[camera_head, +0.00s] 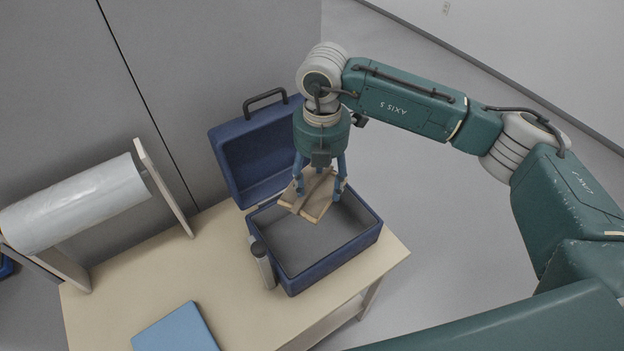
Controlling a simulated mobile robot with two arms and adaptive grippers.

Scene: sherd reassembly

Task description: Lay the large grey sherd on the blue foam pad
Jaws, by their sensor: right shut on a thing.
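My right gripper (321,185) reaches down from above with its blue fingers shut on a flat tan piece (317,212) that has a darker grey-brown band across it. The piece is tilted and held over the open blue case, apart from its floor as far as I can see. I cannot tell whether it is the large grey sherd; no other sherd shows. The light blue foam pad (176,330) lies flat and bare at the table's front, cut off by the bottom edge. My left gripper is not in view.
The blue case (338,268) with grey lining stands on the beige table (230,308), its lid (259,148) raised behind. A grey cylinder (263,268) stands against its left side. A wrapped roll (75,205) on a stand is at left. The table between pad and case is clear.

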